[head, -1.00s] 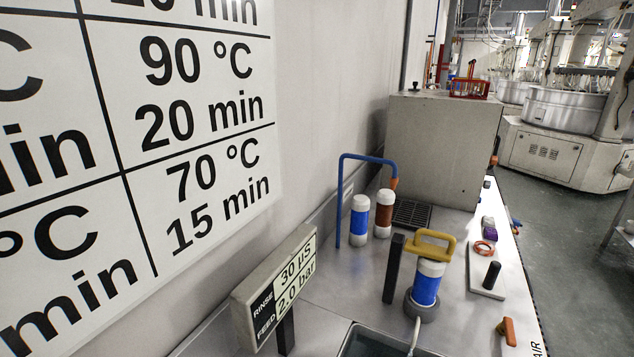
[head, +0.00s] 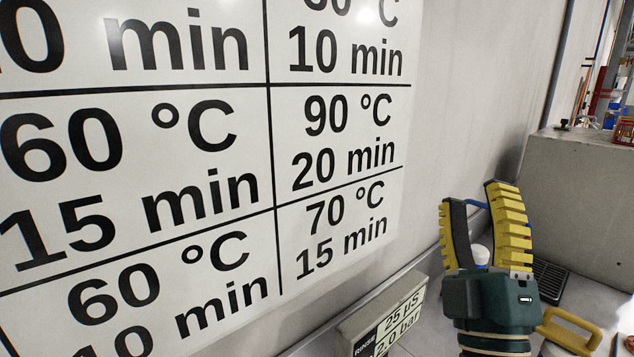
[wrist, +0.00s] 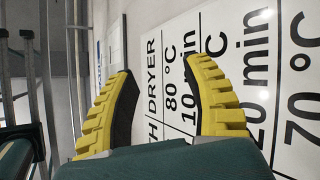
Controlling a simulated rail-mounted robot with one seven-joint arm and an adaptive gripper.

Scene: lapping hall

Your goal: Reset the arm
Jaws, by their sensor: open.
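My gripper (head: 468,196) stands at the right of the head view with its two yellow-ribbed fingers pointing up. The fingers are spread apart with nothing between them. It is in front of the wall and the bench from this view, and touches nothing that I can see. In the wrist view the open fingers (wrist: 160,70) frame bare wall and part of the printed chart (wrist: 245,80). Most of my arm below the gripper is out of the picture.
The large wall chart (head: 240,185) fills the left. A small display (head: 393,328) reads 25 µS and 2.0 bar. A grey box (head: 590,195), a dark grate (head: 550,281), a yellow handle (head: 571,331) and a white cap (head: 481,256) lie near my gripper. A red rack (head: 624,130) tops the box.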

